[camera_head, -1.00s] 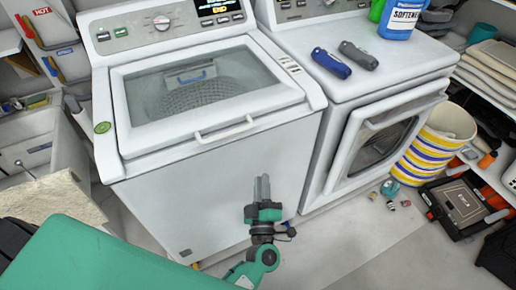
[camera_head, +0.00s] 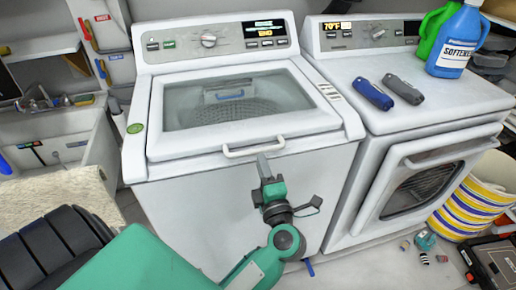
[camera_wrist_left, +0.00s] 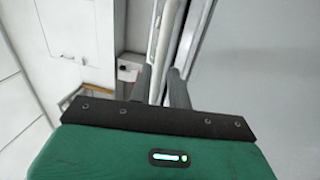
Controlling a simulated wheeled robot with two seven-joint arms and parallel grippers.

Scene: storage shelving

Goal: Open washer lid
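The white washer (camera_head: 215,215) stands at centre-left in the head view. Its lid (camera_head: 165,148) is closed, with a glass window showing the drum. A white bar handle (camera_head: 253,149) runs along the lid's front edge. My left gripper (camera_head: 263,162) points up in front of the washer, its fingertips close below the handle's right part. Whether they touch it cannot be told. In the left wrist view the two grey fingers (camera_wrist_left: 160,82) stand apart, with a pale bar (camera_wrist_left: 165,45) beyond and between them. My right gripper is in neither view.
A white dryer (camera_head: 370,180) stands to the right, with a blue tool (camera_head: 373,94), a grey tool (camera_head: 403,89) and a softener jug (camera_head: 459,40) on top. A striped basket (camera_head: 470,205) is at far right. A sink (camera_head: 65,145) is at left.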

